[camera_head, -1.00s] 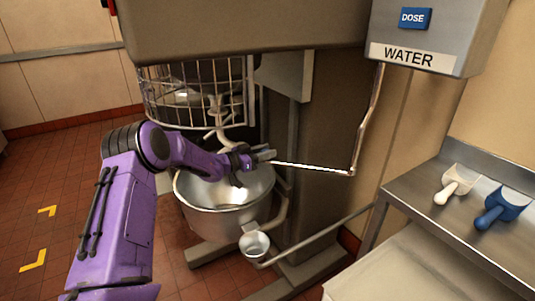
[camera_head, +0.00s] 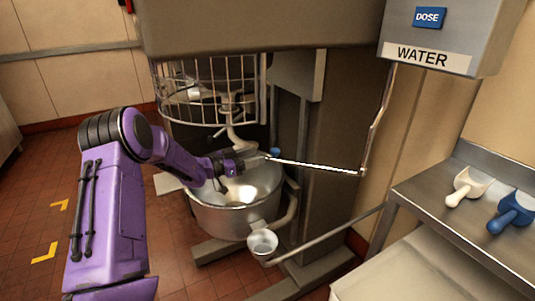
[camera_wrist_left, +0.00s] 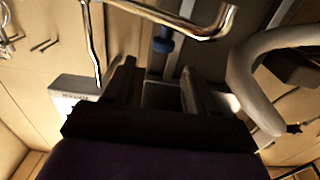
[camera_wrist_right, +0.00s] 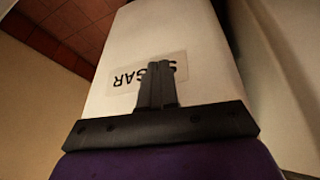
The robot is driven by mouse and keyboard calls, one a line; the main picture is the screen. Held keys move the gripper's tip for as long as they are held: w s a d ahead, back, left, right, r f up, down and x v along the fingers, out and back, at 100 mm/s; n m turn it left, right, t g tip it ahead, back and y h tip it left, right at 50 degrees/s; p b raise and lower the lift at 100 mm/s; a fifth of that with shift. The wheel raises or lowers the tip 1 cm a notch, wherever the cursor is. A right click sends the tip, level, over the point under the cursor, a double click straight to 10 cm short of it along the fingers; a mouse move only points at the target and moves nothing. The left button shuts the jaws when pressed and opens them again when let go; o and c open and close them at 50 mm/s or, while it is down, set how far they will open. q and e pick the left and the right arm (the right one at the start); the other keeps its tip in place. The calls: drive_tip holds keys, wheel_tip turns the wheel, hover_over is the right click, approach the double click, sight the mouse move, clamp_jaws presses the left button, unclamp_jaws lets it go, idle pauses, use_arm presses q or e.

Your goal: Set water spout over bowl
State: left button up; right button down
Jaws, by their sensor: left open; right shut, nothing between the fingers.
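The water spout (camera_head: 320,166) is a thin metal pipe that drops from the WATER box (camera_head: 432,45) and bends left. My left gripper (camera_head: 257,160) is open and empty, just left of the knob and above the bowl. In the left wrist view the fingers (camera_wrist_left: 158,88) are apart, with the knob (camera_wrist_left: 163,45) and pipe beyond them. My right gripper (camera_wrist_right: 157,85) is shut and empty in front of a white SUGAR bin (camera_wrist_right: 125,75).
A wire guard (camera_head: 205,90) and mixer hook (camera_head: 235,135) stand just behind the left gripper. A white scoop (camera_head: 465,187) and blue scoop (camera_head: 512,212) lie on the steel shelf at right.

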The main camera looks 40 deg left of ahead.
use_arm(q)
drive_tip(key=shift+v, duration=0.85)
drive_tip(key=shift+c, duration=0.6)
drive_tip(key=shift+m+h, duration=0.5)
drive_tip(key=shift+m, duration=0.3)
drive_tip(key=d+r, duration=0.1)
drive_tip(key=r, duration=0.1)
drive_tip(key=w+d+r+b, duration=0.1)
drive_tip(key=r, duration=0.1)
drive_tip(key=shift+w+d+b, duration=0.1)
drive_tip(key=shift+w+b, duration=0.1)
drive_tip(key=shift+b, duration=0.1)
clamp_jaws()
drive_tip(key=d+r+n+y+b, duration=0.1)
drive_tip(key=d+r+y+b, duration=0.2)
drive_tip(key=d, duration=0.4)
drive_tip(key=n+y, duration=0.8)
approach(273, 153)
drive_tip(key=shift+g, duration=0.5)
drive_tip(key=x, duration=0.4)
drive_tip(key=r+x, duration=0.1)
drive_tip(key=x, duration=0.2)
